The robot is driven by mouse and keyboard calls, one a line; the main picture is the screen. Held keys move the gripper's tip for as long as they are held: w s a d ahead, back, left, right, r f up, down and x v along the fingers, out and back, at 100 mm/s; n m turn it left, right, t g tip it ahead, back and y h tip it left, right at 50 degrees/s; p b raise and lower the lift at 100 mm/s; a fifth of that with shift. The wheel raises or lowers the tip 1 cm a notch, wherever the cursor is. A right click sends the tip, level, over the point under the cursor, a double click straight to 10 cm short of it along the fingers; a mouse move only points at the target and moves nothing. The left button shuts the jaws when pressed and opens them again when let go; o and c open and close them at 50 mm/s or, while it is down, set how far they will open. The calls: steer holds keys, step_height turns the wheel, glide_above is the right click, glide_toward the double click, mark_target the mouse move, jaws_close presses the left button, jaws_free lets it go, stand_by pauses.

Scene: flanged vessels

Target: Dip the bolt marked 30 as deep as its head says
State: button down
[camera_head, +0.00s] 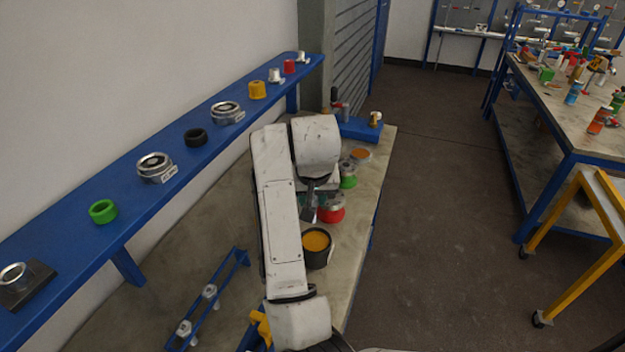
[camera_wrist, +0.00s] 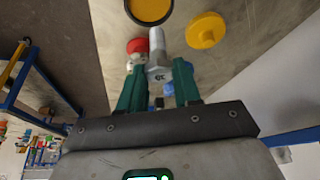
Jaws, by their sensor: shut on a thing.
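My gripper (camera_wrist: 158,80) is shut on a bolt (camera_wrist: 157,66). Its grey hex head sits between the green fingers and its shank points away from the palm. The head carries a small marking that looks like 30 seen upside down. A black vessel with orange-yellow contents (camera_wrist: 150,9) shows past the bolt; in the head view this black vessel (camera_head: 317,247) stands open on the bench. The bolt appears apart from it. In the head view my gripper (camera_head: 309,208) is partly hidden by my arm, near a red vessel (camera_head: 331,213).
A green vessel (camera_head: 348,181) stands farther back on the bench. A blue rack (camera_head: 218,288) holds pale bolts at the front left. A yellow lid-like disc (camera_wrist: 205,30) lies near the black vessel. A blue wall shelf (camera_head: 130,218) with rings and flanges runs along the left.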

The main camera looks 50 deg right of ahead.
steer(key=shift+s+d, duration=0.25)
steer(key=shift+s, duration=0.05)
steer(key=shift+f, duration=0.25)
step_height(320, 180, down, 6)
steer(key=b, duration=0.6)
steer(key=shift+r, duration=0.25)
steer(key=shift+f+b, duration=1.45)
steer(key=shift+f, duration=1)
steer(key=shift+r, duration=0.1)
stand_by(0.5)
steer(key=shift+r+p, duration=4.95)
steer(key=shift+f, duration=0.1)
